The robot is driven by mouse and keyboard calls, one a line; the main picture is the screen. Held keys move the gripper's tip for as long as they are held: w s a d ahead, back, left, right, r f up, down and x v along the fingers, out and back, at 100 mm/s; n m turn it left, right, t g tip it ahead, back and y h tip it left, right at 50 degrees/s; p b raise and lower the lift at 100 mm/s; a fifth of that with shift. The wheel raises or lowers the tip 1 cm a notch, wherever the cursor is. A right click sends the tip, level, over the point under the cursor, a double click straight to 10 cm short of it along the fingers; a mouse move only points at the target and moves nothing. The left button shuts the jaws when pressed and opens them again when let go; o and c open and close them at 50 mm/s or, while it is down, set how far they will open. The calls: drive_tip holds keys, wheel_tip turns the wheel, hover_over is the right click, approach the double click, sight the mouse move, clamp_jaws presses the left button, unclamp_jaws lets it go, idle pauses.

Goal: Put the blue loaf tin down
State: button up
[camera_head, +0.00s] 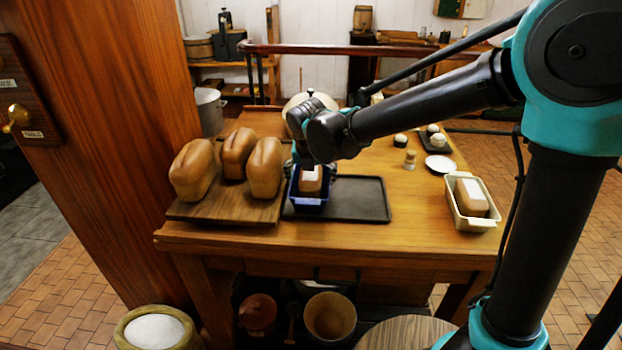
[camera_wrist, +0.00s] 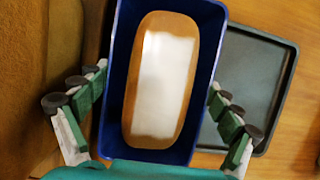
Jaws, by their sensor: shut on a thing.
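The blue loaf tin (camera_head: 309,204) holds a brown loaf with a white patch on top (camera_head: 311,179). My gripper (camera_head: 312,171) is shut on the tin, with a finger on each side. In the wrist view the tin (camera_wrist: 122,60) fills the middle between the fingers of my gripper (camera_wrist: 157,88). The tin is level, at the left end of a dark flat tray (camera_head: 361,200). The tray also shows right of the tin in the wrist view (camera_wrist: 262,75). I cannot tell whether the tin's base touches the tray.
A wooden board (camera_head: 222,210) with three loaves (camera_head: 265,168) lies close on the left. A cream tin with a loaf (camera_head: 474,223) stands at the table's right edge. The tray's right part is bare.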

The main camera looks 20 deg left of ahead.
drive_tip(key=o, duration=1.1)
drive_tip(key=shift+f, duration=0.1)
drive_tip(key=shift+c, duration=0.2)
drive_tip(key=v, duration=1.2)
drive_tip(key=shift+s, duration=0.1)
